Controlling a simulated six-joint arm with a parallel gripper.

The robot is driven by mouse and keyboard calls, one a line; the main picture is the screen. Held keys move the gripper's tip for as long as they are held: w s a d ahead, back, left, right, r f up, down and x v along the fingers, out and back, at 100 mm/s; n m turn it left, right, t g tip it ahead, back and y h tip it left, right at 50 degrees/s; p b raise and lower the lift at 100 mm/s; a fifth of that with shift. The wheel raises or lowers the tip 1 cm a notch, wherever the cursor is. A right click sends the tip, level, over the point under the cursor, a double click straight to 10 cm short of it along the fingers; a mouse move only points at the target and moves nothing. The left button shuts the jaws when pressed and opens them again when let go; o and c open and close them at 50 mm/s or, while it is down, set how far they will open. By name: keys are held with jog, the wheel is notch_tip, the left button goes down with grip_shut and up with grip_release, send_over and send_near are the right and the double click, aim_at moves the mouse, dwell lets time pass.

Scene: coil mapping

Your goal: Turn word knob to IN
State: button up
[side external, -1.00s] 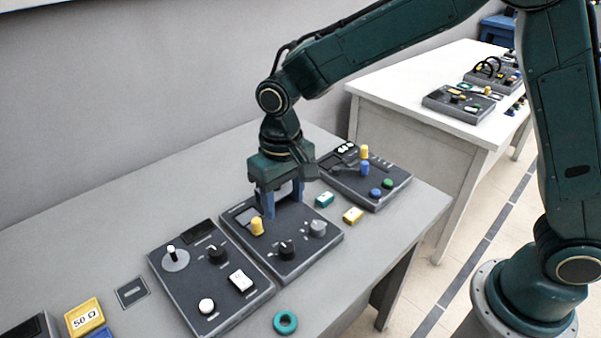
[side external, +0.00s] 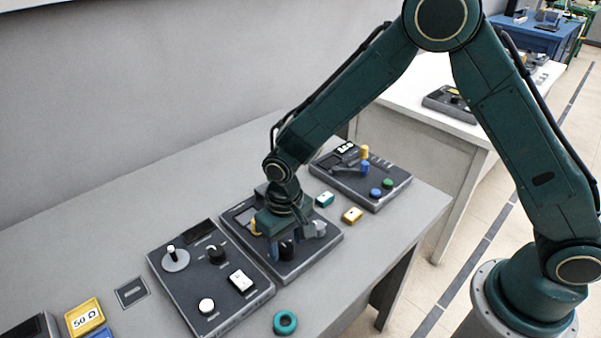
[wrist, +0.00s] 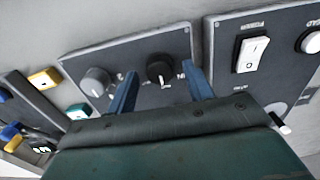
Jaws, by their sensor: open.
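The black knob (side external: 287,251) sits near the front edge of the middle dark panel (side external: 326,247). In the wrist view the knob (wrist: 160,68) shows between my fingers, with small white markings beside it that are partly hidden and too small to read surely. My gripper (side external: 285,247) is open and low over the panel, one finger on each side of the knob. The wrist view shows a gap between the knob and each finger. I cannot tell the exact height of the fingertips over the panel.
A grey knob (wrist: 96,82) stands close beside one finger. A panel with a white rocker switch (side external: 241,280) lies to the left. A teal ring (side external: 285,322) lies near the table's front edge.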

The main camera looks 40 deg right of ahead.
jog(key=shift+f, duration=0.5)
jog(key=c, duration=1)
